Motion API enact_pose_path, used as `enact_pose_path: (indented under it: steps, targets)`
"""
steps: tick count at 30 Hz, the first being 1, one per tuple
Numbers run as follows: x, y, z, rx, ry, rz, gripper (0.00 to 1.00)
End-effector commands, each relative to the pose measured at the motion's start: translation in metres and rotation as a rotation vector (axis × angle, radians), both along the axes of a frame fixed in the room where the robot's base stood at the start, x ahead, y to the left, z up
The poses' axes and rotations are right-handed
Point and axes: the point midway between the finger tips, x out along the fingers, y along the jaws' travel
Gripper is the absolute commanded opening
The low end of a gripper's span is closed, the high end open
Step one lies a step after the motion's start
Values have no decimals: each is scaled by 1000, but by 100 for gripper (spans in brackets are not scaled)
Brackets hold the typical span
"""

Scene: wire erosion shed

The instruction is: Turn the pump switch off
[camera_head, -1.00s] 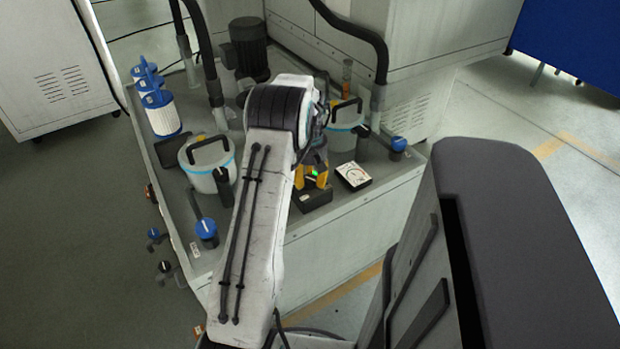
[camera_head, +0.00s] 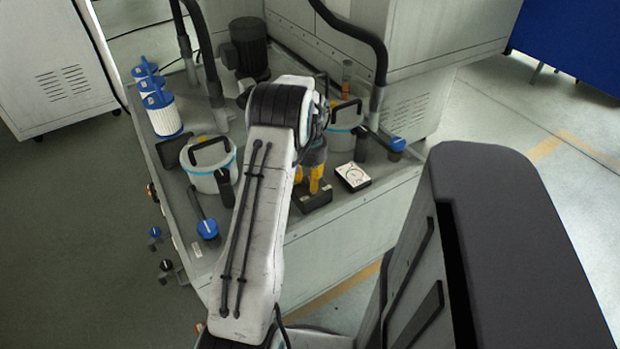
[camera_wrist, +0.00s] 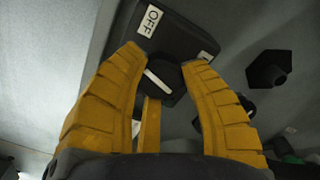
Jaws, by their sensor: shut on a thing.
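The pump switch is a black box (camera_head: 317,202) near the front edge of the grey bench top. In the wrist view the switch box (camera_wrist: 185,35) carries a white OFF label (camera_wrist: 150,20) and a second label (camera_wrist: 205,56), partly hidden by a finger. Its dark round knob (camera_wrist: 172,76) has a white pointer line that slants from upper left to lower right. My gripper (camera_head: 313,184) points down at the box. In the wrist view its yellow fingers (camera_wrist: 163,62) are shut on the knob, one on each side.
A dial gauge (camera_head: 352,177) lies just right of the switch. Lidded white buckets (camera_head: 205,165) (camera_head: 343,130) and blue-handled valves (camera_head: 207,228) (camera_head: 396,144) stand around my arm. White filters (camera_head: 162,115) and a dark motor (camera_head: 249,50) are farther back.

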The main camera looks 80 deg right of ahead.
Motion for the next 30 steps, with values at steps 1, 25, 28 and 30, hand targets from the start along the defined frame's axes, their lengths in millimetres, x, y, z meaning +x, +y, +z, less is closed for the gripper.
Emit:
enact_pose_path:
  steps: [1,25,28,30]
  targets:
    - [0,0,-1,2,0,-29,8]
    - [0,1,-2,3,-1,-210,8]
    - [0,1,-2,3,-1,-210,8]
    - [0,1,-2,3,-1,-210,43]
